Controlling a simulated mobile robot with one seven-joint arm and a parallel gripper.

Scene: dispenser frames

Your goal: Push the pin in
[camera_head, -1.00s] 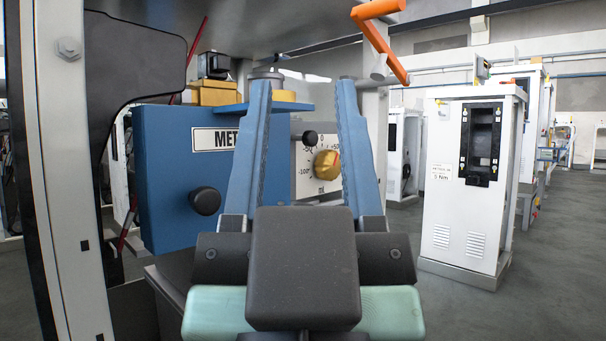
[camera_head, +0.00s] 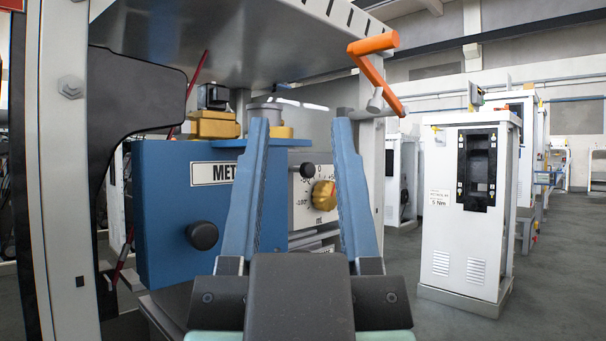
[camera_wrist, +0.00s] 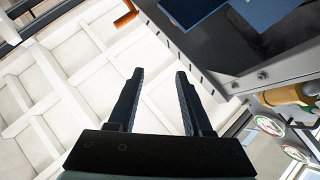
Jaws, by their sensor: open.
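My gripper (camera_head: 299,122) is open and empty, its two blue fingers pointing up in the head view, in front of the dispenser. It also shows open in the wrist view (camera_wrist: 159,74). A blue box (camera_head: 165,225) with a "MET" label has a round black knob (camera_head: 203,236) on its front, left of the fingers. Between the fingers, a dial panel shows a small black knob (camera_head: 307,170) and a yellow knob (camera_head: 324,195). I cannot tell which part is the pin. The fingers appear apart from these knobs and hide part of the panel.
An orange crank handle (camera_head: 378,72) juts out at the upper right. A grey post (camera_head: 70,150) stands at the left, and a metal canopy (camera_head: 240,45) hangs above. A white cabinet (camera_head: 465,215) stands at the right, with open floor around it.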

